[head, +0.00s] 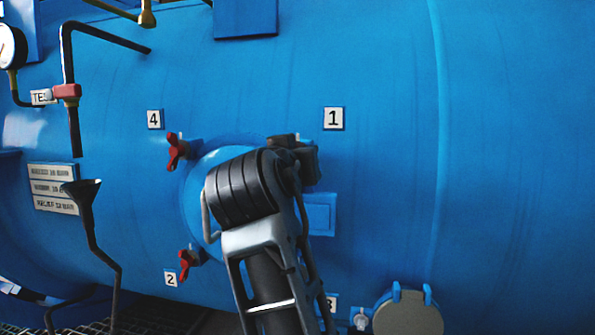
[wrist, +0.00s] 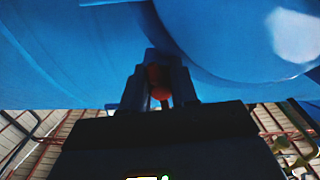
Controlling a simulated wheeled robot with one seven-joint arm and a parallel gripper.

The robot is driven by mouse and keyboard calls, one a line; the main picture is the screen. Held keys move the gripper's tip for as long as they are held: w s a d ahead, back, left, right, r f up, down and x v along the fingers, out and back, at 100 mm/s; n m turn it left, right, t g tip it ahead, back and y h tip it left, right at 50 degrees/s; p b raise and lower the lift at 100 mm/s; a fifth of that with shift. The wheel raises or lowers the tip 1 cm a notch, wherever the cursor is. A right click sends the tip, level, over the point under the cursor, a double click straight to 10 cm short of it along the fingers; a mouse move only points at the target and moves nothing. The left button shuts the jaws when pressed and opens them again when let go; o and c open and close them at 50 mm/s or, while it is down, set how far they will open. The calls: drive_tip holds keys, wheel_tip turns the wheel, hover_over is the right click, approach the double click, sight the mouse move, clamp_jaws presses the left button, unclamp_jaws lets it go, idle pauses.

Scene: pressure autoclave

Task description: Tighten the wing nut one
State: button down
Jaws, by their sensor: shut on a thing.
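The label 1 (head: 333,118) is on the blue vessel (head: 390,170), to the upper right of the round blue hatch cover (head: 205,165). My gripper (head: 303,160) is at the hatch's upper right edge, just below and left of this label. In the head view my arm hides wing nut one. In the wrist view wing nut one is a small red piece (wrist: 155,76) between the two dark fingers of my gripper (wrist: 158,88), which are shut on it. The nut's exact angle is hard to tell there.
Red wing nuts sit beside label 4 (head: 177,151) and label 2 (head: 187,263) on the hatch's left side. Label 3 (head: 332,302) is partly hidden by my arm. Pipes, a gauge (head: 10,48) and a black funnel (head: 82,190) stand at left.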

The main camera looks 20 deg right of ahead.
drive_tip(key=shift+f+m+b, duration=0.25)
drive_tip(key=shift+m+b, duration=0.15)
drive_tip(key=shift+m, duration=0.3)
drive_tip(key=c, duration=1)
unclamp_jaws()
drive_tip(key=shift+r, duration=0.2)
drive_tip(key=shift+o, duration=0.2)
drive_tip(key=v, duration=0.7)
drive_tip(key=shift+s+a, duration=0.25)
drive_tip(key=shift+f, duration=0.1)
